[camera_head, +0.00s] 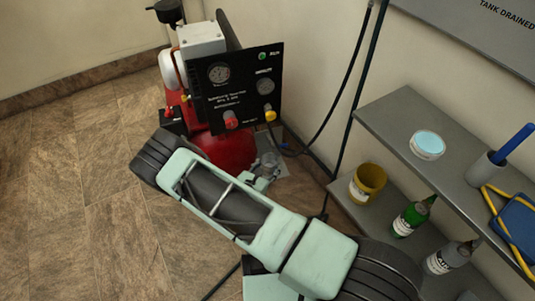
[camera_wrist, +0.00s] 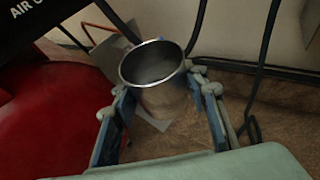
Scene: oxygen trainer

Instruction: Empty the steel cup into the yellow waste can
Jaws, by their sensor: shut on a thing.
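The steel cup (camera_wrist: 155,95) stands between the fingers of my gripper (camera_wrist: 163,108) in the wrist view. My gripper is shut on its sides, and the cup's open rim faces up toward the camera. Its inside looks grey; I cannot tell whether liquid is in it. In the head view the cup (camera_head: 269,158) shows small at my gripper (camera_head: 266,171), beside the red compressor, partly hidden by my arm. The yellow waste can (camera_head: 367,184) stands upright on the lower shelf, right of my gripper and apart from it.
The red compressor tank (camera_head: 232,150) with its black gauge panel (camera_head: 240,88) is close to the cup. Black hoses (camera_head: 352,105) hang along the wall. Green (camera_head: 412,215) and grey (camera_head: 450,257) bottles stand near the can. The upper shelf (camera_head: 385,117) overhangs that area. Floor at left is clear.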

